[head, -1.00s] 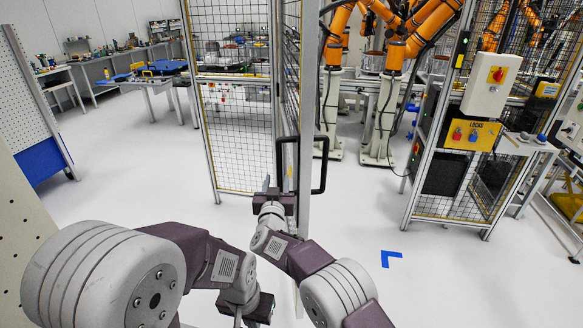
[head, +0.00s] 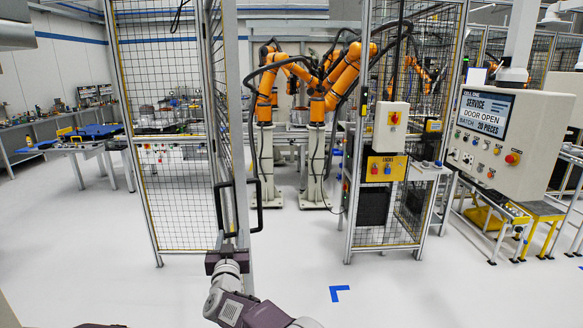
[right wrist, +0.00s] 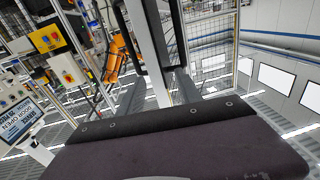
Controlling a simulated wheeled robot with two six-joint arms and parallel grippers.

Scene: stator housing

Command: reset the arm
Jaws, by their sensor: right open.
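My right gripper (head: 228,243) is at the lower end of the black door handle (head: 257,207) on the open mesh door's edge post (head: 235,110). Its jaws are open; in the head view I cannot tell whether they touch the handle. In the right wrist view the dark gripper body fills the bottom, with two separated grey fingers (right wrist: 158,95) and the light door post (right wrist: 150,50) rising between them. My left gripper is out of view.
Orange robot arms (head: 325,85) stand on white pedestals inside the mesh cell. A control panel (head: 508,140) at the right reads "DOOR OPEN". A lock box (head: 387,168) hangs on the cell frame. A blue floor mark (head: 340,292) lies on otherwise clear white floor.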

